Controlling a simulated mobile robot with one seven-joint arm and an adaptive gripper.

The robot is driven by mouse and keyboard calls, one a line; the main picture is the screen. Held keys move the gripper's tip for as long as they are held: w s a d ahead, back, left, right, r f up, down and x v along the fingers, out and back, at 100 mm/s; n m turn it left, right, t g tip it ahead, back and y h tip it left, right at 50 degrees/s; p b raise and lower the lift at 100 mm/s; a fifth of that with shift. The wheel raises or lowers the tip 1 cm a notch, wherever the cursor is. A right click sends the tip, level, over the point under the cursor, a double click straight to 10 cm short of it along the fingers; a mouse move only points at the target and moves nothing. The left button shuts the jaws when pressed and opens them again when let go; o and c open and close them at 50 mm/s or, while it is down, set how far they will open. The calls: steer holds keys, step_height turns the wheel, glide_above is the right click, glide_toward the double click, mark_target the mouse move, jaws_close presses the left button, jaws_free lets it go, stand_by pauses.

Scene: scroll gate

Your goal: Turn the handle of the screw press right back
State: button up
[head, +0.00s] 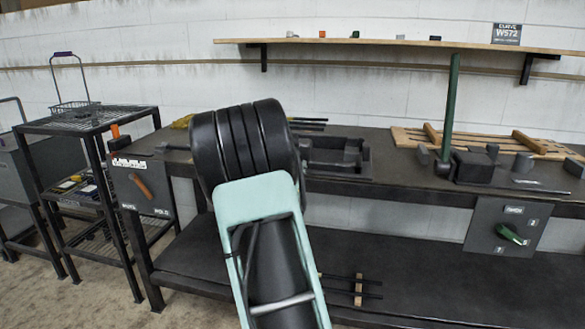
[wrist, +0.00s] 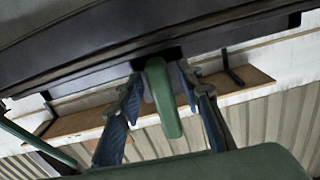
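In the wrist view a green handle (wrist: 162,98) sticks out from a dark edge, between the two blue fingers of my gripper (wrist: 162,84). The fingers stand apart on either side of it; the right one is very near it, and I cannot tell whether it touches. In the head view my gripper is hidden behind my arm. A tall green bar (head: 450,108) stands upright at the right of the bench, beside a dark block (head: 473,167). I cannot tell which part in the head view is the handle between my fingers.
The dark workbench (head: 390,145) carries a black tray (head: 335,156) and a wooden slatted rack (head: 480,140). A panel with a green lever (head: 511,235) hangs at the front right, one with an orange lever (head: 142,186) at the left. A wall shelf (head: 390,42) runs above.

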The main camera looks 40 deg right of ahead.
steer(key=v, duration=1.2)
steer(key=shift+r, duration=0.1)
stand_by(0.4)
